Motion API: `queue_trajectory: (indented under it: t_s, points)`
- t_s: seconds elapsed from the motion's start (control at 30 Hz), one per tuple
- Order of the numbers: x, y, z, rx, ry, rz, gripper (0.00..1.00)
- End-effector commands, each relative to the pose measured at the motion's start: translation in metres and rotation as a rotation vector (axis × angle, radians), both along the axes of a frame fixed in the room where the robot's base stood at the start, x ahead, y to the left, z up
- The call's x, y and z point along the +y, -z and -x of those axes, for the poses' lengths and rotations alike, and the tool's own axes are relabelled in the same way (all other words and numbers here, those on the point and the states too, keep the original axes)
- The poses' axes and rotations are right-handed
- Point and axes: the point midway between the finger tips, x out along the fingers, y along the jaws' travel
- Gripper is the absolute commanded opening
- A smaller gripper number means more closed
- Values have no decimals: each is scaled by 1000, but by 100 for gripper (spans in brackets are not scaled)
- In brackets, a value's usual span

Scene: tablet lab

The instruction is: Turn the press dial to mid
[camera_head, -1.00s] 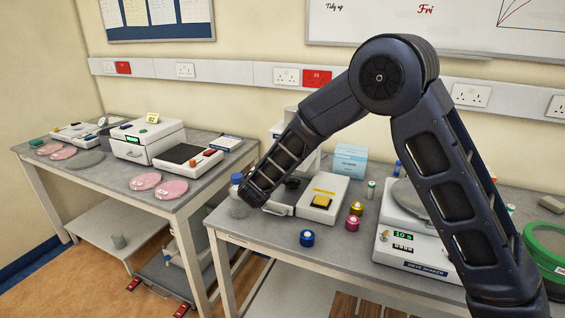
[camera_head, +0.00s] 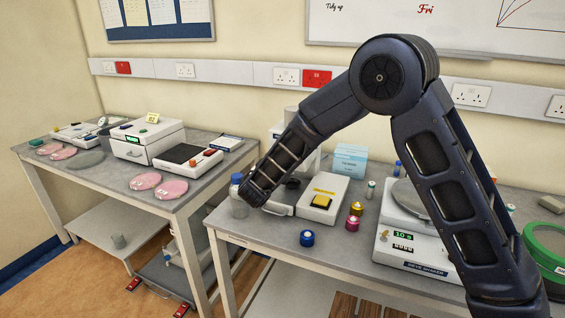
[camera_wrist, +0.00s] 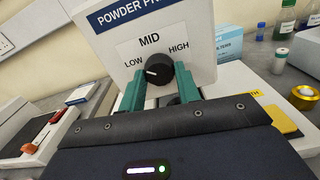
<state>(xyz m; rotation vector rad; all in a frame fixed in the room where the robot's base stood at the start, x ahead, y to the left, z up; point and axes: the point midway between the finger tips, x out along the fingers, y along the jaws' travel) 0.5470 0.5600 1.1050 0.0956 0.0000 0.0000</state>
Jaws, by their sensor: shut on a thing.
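The powder press (camera_wrist: 185,40) fills the upper middle of the wrist view, a white housing with a blue label. Its black round dial (camera_wrist: 158,69) sits below the printed words LOW, MID and HIGH. The dial's white pointer mark points left, towards LOW. My gripper (camera_wrist: 159,74) has its two green fingers on either side of the dial and is shut on it. In the head view the press (camera_head: 307,162) is mostly behind my arm, and the dial and my fingers are hidden.
A press base with a yellow pad (camera_head: 324,198) stands on the bench beside my arm's end. A clear bottle with a blue cap (camera_head: 238,207) is close to my wrist. Blue, pink and gold jars (camera_head: 307,238) and a sieve shaker (camera_head: 408,247) stand to the right.

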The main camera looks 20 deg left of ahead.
Motion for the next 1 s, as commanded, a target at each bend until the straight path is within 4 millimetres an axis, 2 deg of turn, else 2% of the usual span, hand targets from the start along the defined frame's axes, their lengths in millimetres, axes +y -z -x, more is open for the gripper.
queue_trajectory:
  t_s: [0.7,1.0]
  points:
    - [1,0,0,1,1,-629,10]
    - [1,-1,0,0,1,-835,10]
